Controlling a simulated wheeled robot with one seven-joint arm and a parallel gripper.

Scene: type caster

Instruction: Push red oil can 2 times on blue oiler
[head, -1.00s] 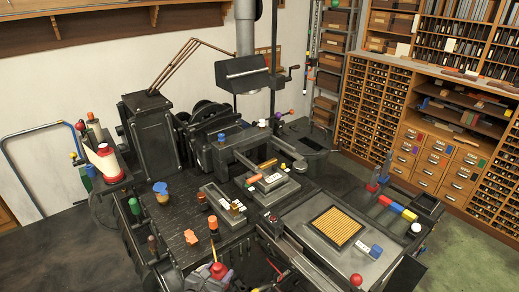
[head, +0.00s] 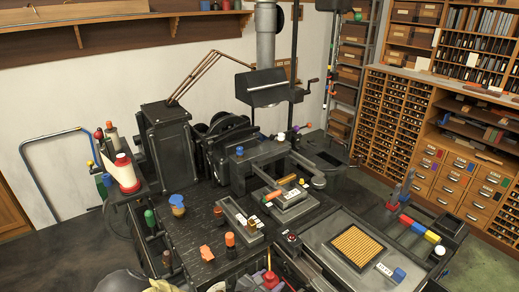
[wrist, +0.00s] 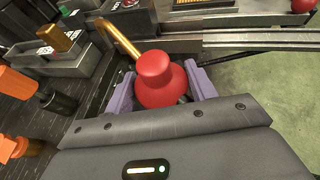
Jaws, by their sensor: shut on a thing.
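The red oil can (wrist: 160,82) has a rounded body, a knob on top and a brass spout pointing up and left in the wrist view. My gripper (wrist: 160,92) is shut on it, with a purple finger on each side. In the head view, the red can (head: 270,279) shows at the bottom edge, its thin spout upright in front of the bench. A blue-topped jar (head: 177,203) stands on the bench's left part. A blue knob (head: 239,151) sits on the machine. I cannot tell which of these is the blue oiler; the can is apart from both.
An orange piece (head: 206,252) and a brown bottle with an orange cap (head: 230,241) are on the bench near the can. Trays (head: 240,216) with small blocks stand farther right. A flat plate with a yellow-ribbed panel (head: 357,245) is at the right.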

